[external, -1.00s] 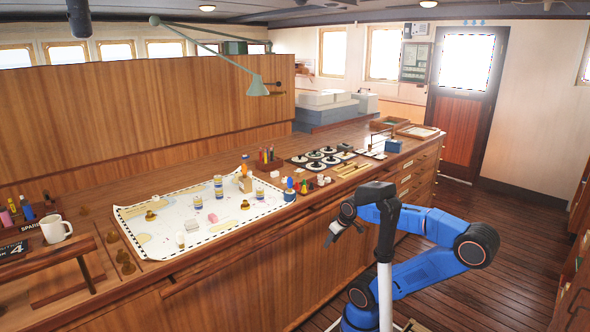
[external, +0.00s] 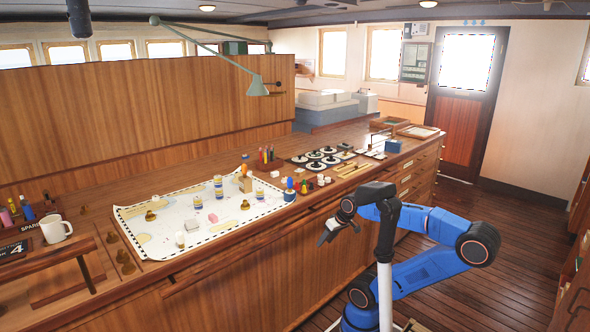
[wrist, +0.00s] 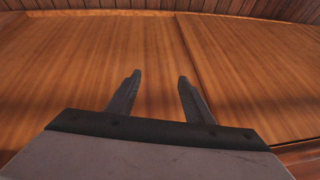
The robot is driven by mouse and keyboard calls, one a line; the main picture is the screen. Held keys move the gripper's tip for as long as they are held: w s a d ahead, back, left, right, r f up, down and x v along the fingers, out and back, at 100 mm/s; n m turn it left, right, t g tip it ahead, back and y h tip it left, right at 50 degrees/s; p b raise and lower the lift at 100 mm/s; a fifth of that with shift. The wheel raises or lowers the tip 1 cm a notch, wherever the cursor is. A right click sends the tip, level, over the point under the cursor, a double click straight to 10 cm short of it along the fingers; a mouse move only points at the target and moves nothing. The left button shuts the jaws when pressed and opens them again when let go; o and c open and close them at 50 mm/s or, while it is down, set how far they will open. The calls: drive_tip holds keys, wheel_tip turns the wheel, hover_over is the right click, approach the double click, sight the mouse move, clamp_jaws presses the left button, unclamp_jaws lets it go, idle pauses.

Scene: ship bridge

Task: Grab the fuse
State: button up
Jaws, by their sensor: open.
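My gripper (external: 327,233) is in front of the long wooden counter's front face, below the counter top. The wrist view shows its two dark fingers (wrist: 156,88) apart with nothing between them, facing brown wood panels. I cannot pick out a fuse with certainty in either view. Small items (external: 305,184) in several colours lie on the counter near the chart's right edge, above and left of my gripper. They are too small to name for sure.
A chart (external: 160,235) with small jars and blocks covers the middle of the counter. A white mug (external: 56,229) stands at the left. Dark panels with round white parts (external: 322,157) lie farther back. A green lamp (external: 257,86) hangs over the counter. The floor (external: 500,240) at right is clear.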

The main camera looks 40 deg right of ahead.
drive_tip(key=w+a+r+m+y, duration=0.1)
drive_tip(key=a+r+m+y, duration=0.35)
drive_tip(key=a+r, duration=0.8)
wheel_tip(320, 180, up, 17)
drive_tip(key=n+g+h, duration=0.5)
drive_tip(key=n+h, duration=0.1)
drive_tip(key=n, duration=1.7)
hover_over(249, 171)
drive_tip(key=shift+s+a+f, duration=0.15)
drive_tip(key=shift+a, duration=0.05)
drive_tip(key=shift+d+f, duration=0.15)
drive_tip(key=shift+f, duration=3.65)
drive_tip(key=c, duration=1.1)
